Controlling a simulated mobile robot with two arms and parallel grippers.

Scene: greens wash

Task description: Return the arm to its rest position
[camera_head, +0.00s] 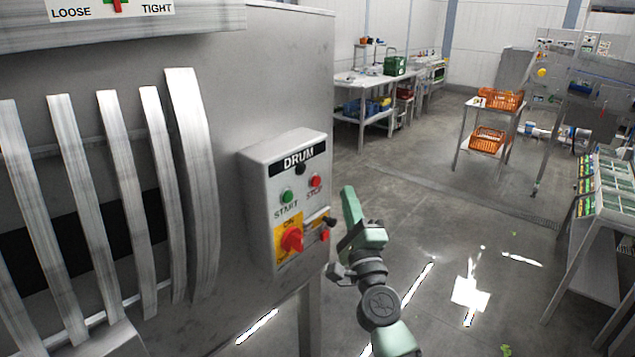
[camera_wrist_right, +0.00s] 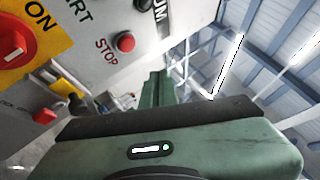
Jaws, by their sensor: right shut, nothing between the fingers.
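My right arm comes up from the bottom in the head view, and its green gripper (camera_head: 350,205) is beside the drum control box (camera_head: 285,195), just right of it. The gripper is shut and empty, pointing upward. In the right wrist view the shut fingers (camera_wrist_right: 157,88) stand near the box's red STOP button (camera_wrist_right: 125,42); I cannot tell whether they touch the box. The box carries a green START button (camera_head: 288,196), a red STOP button and a red rotary switch (camera_head: 292,239) on a yellow plate. My left gripper is not in view.
The grey drum machine (camera_head: 250,90) with curved metal slats (camera_head: 190,170) fills the left. Open concrete floor (camera_head: 430,220) lies behind and right of the gripper. A rack of green packs (camera_head: 610,185) stands at right; a small table with orange crates (camera_head: 487,140) stands farther back.

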